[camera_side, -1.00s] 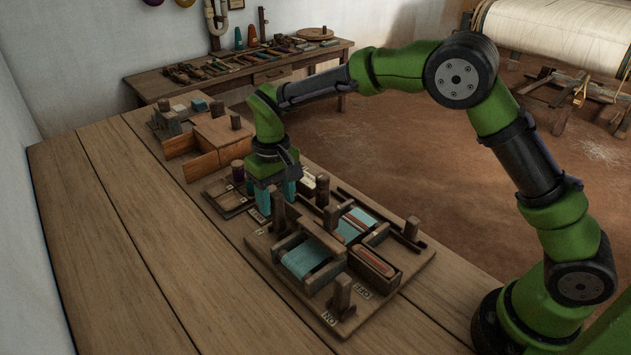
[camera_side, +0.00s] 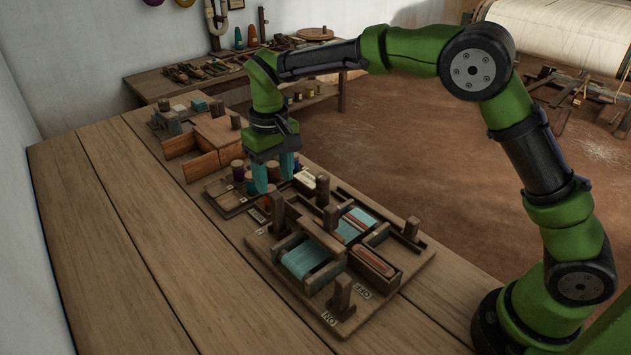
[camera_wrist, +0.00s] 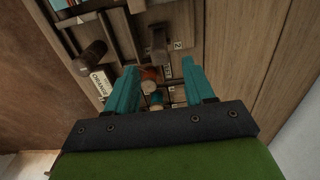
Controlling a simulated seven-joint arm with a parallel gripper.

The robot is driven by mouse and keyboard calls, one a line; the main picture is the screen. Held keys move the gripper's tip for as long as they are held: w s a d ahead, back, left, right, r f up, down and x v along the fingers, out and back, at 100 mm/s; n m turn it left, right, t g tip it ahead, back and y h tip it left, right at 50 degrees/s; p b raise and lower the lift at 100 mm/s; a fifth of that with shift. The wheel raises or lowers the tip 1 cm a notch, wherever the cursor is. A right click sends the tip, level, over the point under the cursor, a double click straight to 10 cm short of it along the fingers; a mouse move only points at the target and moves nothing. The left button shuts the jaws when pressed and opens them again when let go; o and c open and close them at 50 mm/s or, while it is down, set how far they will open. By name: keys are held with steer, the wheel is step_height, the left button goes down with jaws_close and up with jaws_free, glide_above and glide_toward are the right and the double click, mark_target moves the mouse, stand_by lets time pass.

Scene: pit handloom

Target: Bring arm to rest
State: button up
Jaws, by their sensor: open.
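My gripper (camera_side: 273,178) hangs at the end of my green arm, above the spool tray (camera_side: 218,200). Its two teal fingers point down and are apart, with nothing held between them. In the wrist view the open gripper (camera_wrist: 165,88) shows the same fingers. Below and between them are an orange spool (camera_wrist: 150,74) and a teal one (camera_wrist: 157,98); both look set in the tray rather than gripped. The small loom board (camera_side: 390,290) with teal cloth (camera_side: 304,258) lies in front of the gripper in the side view.
Wooden posts (camera_side: 340,294) stand up from the loom board. A wooden box with an open lid (camera_side: 203,165) stands behind the tray. A tool bench (camera_side: 150,84) is at the back and a large loom (camera_side: 560,35) at the far right. The left of the table is clear.

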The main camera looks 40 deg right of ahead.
steer(key=shift+s+d+f, duration=0.15)
steer(key=shift+s+f, duration=0.45)
steer(key=shift+f, duration=0.1)
steer(key=s+d+r+m+t+y, duration=0.1)
steer(key=s+d+r, duration=0.4)
steer(key=s, duration=0.6)
steer(key=s+d+r+m+t+y, duration=0.1)
steer(key=s+d+r+m+t, duration=0.2)
steer(key=s, duration=0.9)
steer(key=d+r+t, duration=0.3)
steer(key=d, duration=0.1)
steer(key=shift+s, duration=0.25)
